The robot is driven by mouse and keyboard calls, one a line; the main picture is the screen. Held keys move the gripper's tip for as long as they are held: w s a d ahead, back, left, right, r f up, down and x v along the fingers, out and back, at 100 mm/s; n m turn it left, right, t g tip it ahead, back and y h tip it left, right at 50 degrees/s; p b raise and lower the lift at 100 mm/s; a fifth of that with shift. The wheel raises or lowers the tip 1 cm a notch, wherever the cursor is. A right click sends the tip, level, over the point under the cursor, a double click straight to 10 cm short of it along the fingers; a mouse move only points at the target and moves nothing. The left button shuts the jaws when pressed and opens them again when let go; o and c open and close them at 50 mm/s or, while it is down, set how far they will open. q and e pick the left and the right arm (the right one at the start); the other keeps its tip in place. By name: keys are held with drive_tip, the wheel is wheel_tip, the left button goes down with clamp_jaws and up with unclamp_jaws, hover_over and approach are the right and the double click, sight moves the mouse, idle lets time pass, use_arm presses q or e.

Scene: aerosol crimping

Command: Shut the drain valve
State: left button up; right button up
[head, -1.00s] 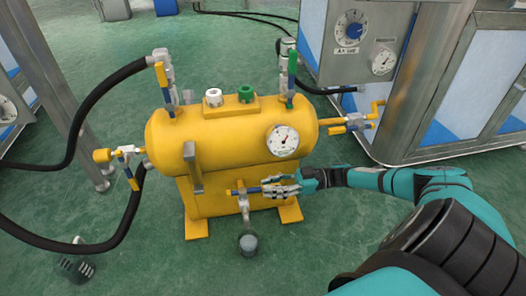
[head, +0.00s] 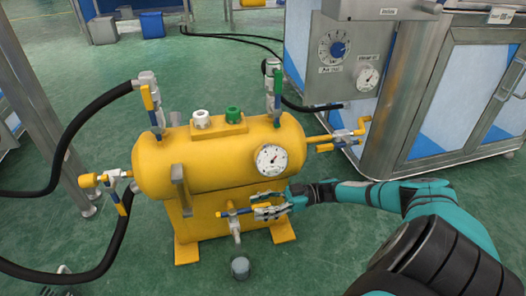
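The drain valve (head: 235,224) is a small metal valve low on the front of the yellow tank (head: 200,165). Its outlet points down above a small grey cup (head: 240,266) on the floor. A lever with a blue part (head: 246,211) lies roughly level and runs right from the valve toward my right gripper. My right gripper (head: 266,206) is at the lever's right end, with its fingers above and below the lever's line. The lever's end is hidden among the fingers, and I cannot tell whether they grip it.
Other valves with blue or yellow levers sit at the tank's left side (head: 118,186), right side (head: 345,137) and top. Black hoses (head: 70,135) loop at the left. A gauge (head: 271,158) is just above my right gripper. A metal cabinet (head: 455,105) stands at the right.

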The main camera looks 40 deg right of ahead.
drive_tip(key=v, duration=1.2)
idle(0.3)
